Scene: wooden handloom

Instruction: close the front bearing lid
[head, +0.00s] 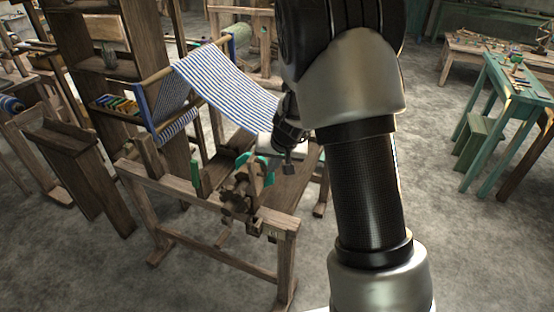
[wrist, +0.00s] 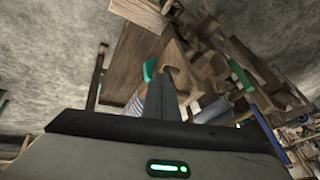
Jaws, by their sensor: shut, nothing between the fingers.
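The wooden handloom frame (head: 190,195) stands left of centre in the head view. A teal-green piece (head: 266,168) sits on its near end beside the wooden toothed wheel (head: 238,198); it may be the front bearing lid, but I cannot tell its angle clearly. The wrist view shows a green piece (wrist: 149,70) beside my fingers and a notched wooden block (wrist: 178,76) just past them. My gripper (head: 289,169) is shut and empty, pointing down just right of the teal piece. I cannot tell whether it touches the piece.
A blue-and-white striped cloth (head: 215,80) stretches over the loom behind my gripper. Another green part (head: 196,178) stands upright to the left. A green table (head: 515,85) and green stool (head: 478,138) stand at the right. Grey floor (head: 455,240) is clear at front right.

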